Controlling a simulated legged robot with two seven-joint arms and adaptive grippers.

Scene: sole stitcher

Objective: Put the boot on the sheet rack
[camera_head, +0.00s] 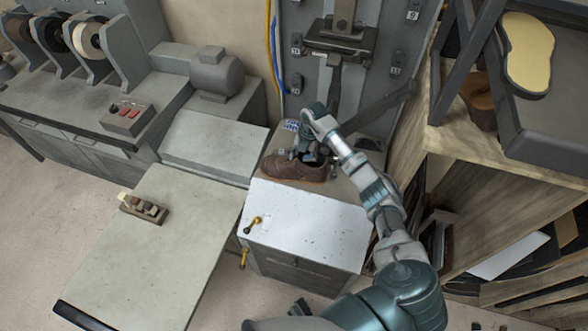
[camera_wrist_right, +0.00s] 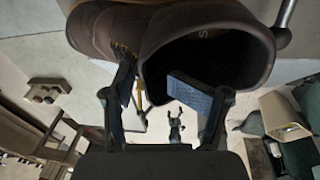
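The brown boot (camera_head: 292,168) stands on the machine's top in the head view, toe to the left. In the right wrist view the boot (camera_wrist_right: 100,28) fills the top, with its dark collar opening facing me. My right gripper (camera_head: 308,153) is at the boot's collar. In the wrist view its fingers (camera_wrist_right: 160,92) are apart, at the near edge of the collar, one before the opening; I see no firm grip. A small dark part at the bottom edge (camera_head: 300,308) may be my left gripper; its fingers are unclear. The wooden sheet rack (camera_head: 470,205) stands at the right, holding sheets.
A dark tray with a yellow sole (camera_head: 527,52) sits above the rack. A grey press column (camera_head: 340,60) stands behind the boot. A white-topped cabinet (camera_head: 305,222) is in front. A pale table (camera_head: 150,250) with a small switch block (camera_head: 143,207) lies left.

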